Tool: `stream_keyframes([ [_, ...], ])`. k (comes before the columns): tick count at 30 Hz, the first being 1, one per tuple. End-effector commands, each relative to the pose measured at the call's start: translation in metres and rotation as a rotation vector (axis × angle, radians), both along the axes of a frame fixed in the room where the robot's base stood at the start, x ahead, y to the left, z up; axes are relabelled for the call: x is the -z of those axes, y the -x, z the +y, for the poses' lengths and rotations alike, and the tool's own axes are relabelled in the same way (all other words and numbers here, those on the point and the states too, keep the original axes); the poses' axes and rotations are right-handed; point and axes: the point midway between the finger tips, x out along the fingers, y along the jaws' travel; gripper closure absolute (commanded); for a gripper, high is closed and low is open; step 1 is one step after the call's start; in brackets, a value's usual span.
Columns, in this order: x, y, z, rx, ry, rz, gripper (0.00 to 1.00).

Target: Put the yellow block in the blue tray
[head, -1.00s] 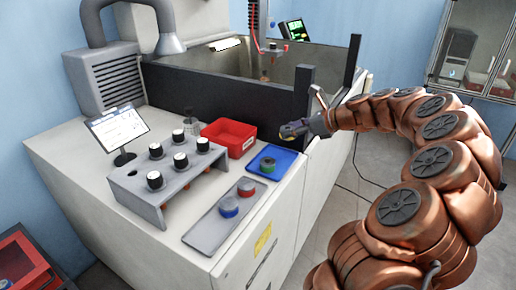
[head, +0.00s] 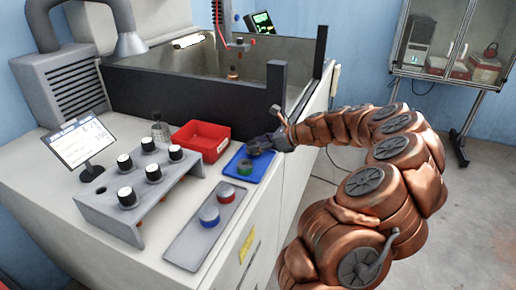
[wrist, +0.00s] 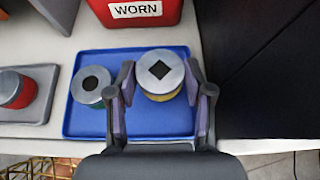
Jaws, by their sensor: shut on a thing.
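The yellow block (wrist: 163,97) has a grey metal top with a dark diamond-shaped hole; only a strip of its yellow side shows. My gripper (wrist: 160,78) is shut on it, one finger on each side. The blue tray (wrist: 135,127) lies under them on the bench. In the head view my gripper (head: 258,147) is over the back right part of the blue tray (head: 262,169) and mostly hides the block. I cannot tell whether the block touches the tray floor. A green block (wrist: 92,88) with a round hole stands in the tray, just left of my gripper.
A red bin (head: 203,139) labelled WORN stands behind the tray. A grey tray (head: 190,245) with a red block (head: 226,192) and a blue block (head: 209,216) lies in front. A grey rack (head: 103,208) holds several black-and-white pieces. A dark post (head: 276,92) rises behind my gripper.

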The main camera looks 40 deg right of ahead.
Motion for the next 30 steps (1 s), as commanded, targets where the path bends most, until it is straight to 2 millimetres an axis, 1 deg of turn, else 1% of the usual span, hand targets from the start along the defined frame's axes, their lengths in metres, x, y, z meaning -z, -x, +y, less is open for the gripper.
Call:
stream_keyframes([
  [1, 0.006, 0.0, 0.001, 0.0, -0.004, 0.001, 1.0],
  [4, 0.015, 0.0, 0.001, -0.002, -0.003, 0.002, 1.0],
  [16, 0.019, 0.0, 0.001, -0.001, -0.002, 0.0, 1.0],
  [17, 0.019, 0.0, 0.001, -0.001, -0.002, 0.001, 0.46],
  [23, 0.019, 0.0, 0.001, -0.002, -0.001, 0.0, 0.26],
  [24, 0.019, 0.0, 0.001, -0.002, -0.001, 0.0, 0.24],
  [30, 0.019, 0.0, 0.001, -0.002, -0.001, 0.0, 0.24],
])
